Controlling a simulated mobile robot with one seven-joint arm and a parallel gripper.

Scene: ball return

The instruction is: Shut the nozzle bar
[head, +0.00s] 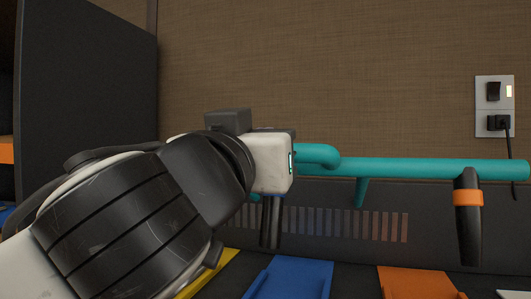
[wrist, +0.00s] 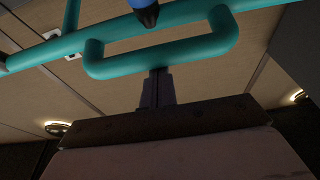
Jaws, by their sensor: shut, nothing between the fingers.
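The nozzle bar (head: 420,167) is a teal tube running across the right half of the head view. Its looped handle (head: 320,153) shows partly, the rest being behind my white hand. The wrist view shows the handle (wrist: 165,58) as a long U off the bar. My gripper (wrist: 158,72) is shut and empty, its fingertips at the handle's near rail; I cannot tell whether they touch it. The fingers are hidden in the head view. A dark nozzle with a blue band (wrist: 145,12) hangs from the bar, and another with an orange band (head: 468,215) hangs at right.
A dark panel (head: 85,100) stands at the left. A wall plate with a switch and plug (head: 494,105) is at the upper right. Blue (head: 290,278) and orange (head: 418,282) panels lie below the bar. A slotted vent strip (head: 340,222) sits behind it.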

